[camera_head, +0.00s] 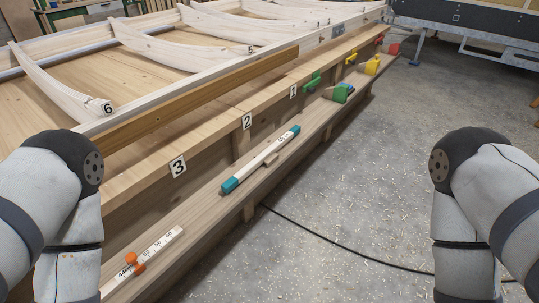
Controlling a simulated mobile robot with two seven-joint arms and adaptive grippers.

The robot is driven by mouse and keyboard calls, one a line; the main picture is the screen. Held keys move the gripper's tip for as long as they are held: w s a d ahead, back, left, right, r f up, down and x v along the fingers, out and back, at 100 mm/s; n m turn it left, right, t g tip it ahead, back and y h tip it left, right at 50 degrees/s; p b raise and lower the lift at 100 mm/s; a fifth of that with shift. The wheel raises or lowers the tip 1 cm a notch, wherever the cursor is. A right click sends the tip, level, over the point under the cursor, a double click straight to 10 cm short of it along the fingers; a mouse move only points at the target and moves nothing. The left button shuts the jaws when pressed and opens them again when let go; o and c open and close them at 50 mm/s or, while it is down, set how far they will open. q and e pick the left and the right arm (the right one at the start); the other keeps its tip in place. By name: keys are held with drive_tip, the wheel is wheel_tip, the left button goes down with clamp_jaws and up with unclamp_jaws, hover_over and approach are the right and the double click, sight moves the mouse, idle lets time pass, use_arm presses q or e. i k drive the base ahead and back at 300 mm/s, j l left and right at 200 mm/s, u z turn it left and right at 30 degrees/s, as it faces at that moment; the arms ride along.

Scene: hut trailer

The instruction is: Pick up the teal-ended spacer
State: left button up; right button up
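The teal-ended spacer (262,159) is a long, pale bar with a teal block at each end. It lies lengthwise on the narrow wooden ledge (206,212) along the trailer's side, below the number 2 and 3 plates. My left arm comes in at the left edge and my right arm at the right edge, both well apart from the spacer. Neither gripper is in view.
A black cable (340,245) crosses the concrete floor. The floor right of the ledge is mostly clear.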

sight(268, 156)
drive_tip(key=i+l+u, duration=0.35)
drive_tip(key=i+l, duration=0.2)
drive_tip(key=i+l+u, duration=0.15)
drive_tip(key=i+l, duration=0.15)
drive_tip(key=i+l+u, duration=0.2)
drive_tip(key=l, duration=0.2)
drive_tip(key=i+l+u, duration=0.15)
drive_tip(key=l, duration=0.25)
drive_tip(key=i+l+u, duration=0.15)
drive_tip(key=i+l, duration=0.15)
drive_tip(key=i+l+u, duration=0.2)
drive_tip(key=l, duration=0.35)
